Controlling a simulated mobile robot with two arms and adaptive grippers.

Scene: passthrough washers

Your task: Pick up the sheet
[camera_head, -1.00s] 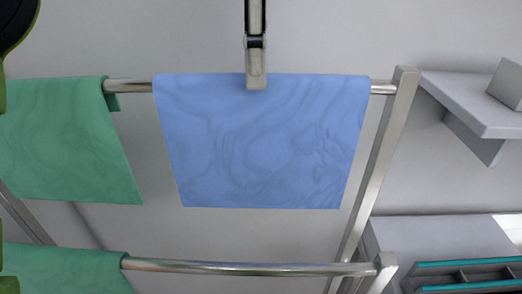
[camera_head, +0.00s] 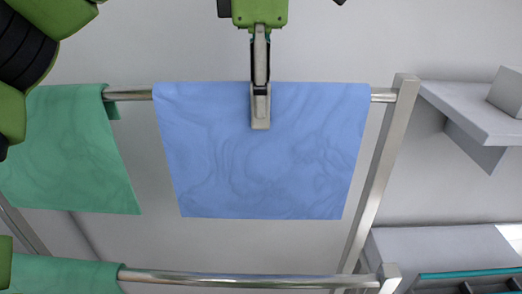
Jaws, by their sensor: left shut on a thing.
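A blue sheet (camera_head: 215,165) hangs over the upper metal bar of a rack, in the middle of the head view. My left gripper (camera_head: 260,122) reaches down from the top of the picture, with its finger in front of the sheet's upper part. It is shut on the sheet near the bar. Only one finger shows clearly; the other is hidden. My right gripper is not in view.
A green sheet (camera_head: 70,150) hangs on the same bar (camera_head: 127,96) at left. Another green sheet (camera_head: 65,275) hangs on the lower bar (camera_head: 250,281). The rack's post (camera_head: 378,170) stands right of the blue sheet. A grey shelf (camera_head: 470,112) juts out at right.

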